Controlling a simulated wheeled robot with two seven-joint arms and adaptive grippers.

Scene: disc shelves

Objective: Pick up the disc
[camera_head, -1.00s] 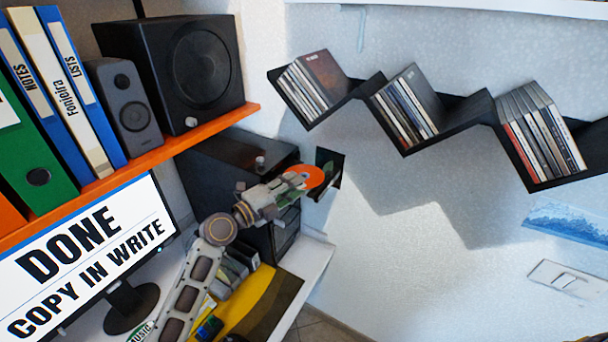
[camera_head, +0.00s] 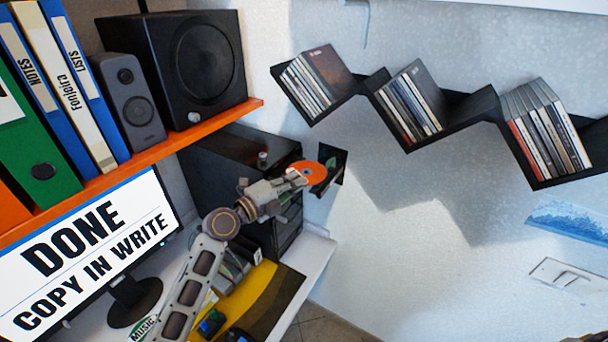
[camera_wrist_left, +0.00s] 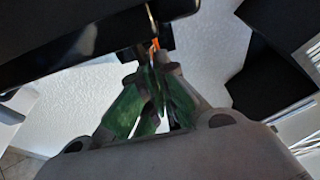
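The orange disc (camera_head: 308,172) with a pale centre is at the open dark tray (camera_head: 327,182) of the black tower (camera_head: 225,155), in the head view. I cannot tell whether it still touches the tray. My left gripper (camera_head: 294,179) reaches in from the left to the disc's near edge. In the left wrist view its green-tinted fingers (camera_wrist_left: 154,62) converge at the tips, with a thin orange edge of the disc (camera_wrist_left: 156,45) between them. The gripper looks shut on the disc. My right gripper is not in view.
A black zigzag wall shelf (camera_head: 455,122) holds several discs in cases. An orange shelf (camera_head: 150,157) with binders and speakers lies above and left of my left arm. A monitor (camera_head: 90,255) stands below it. The wall right of the tray is free.

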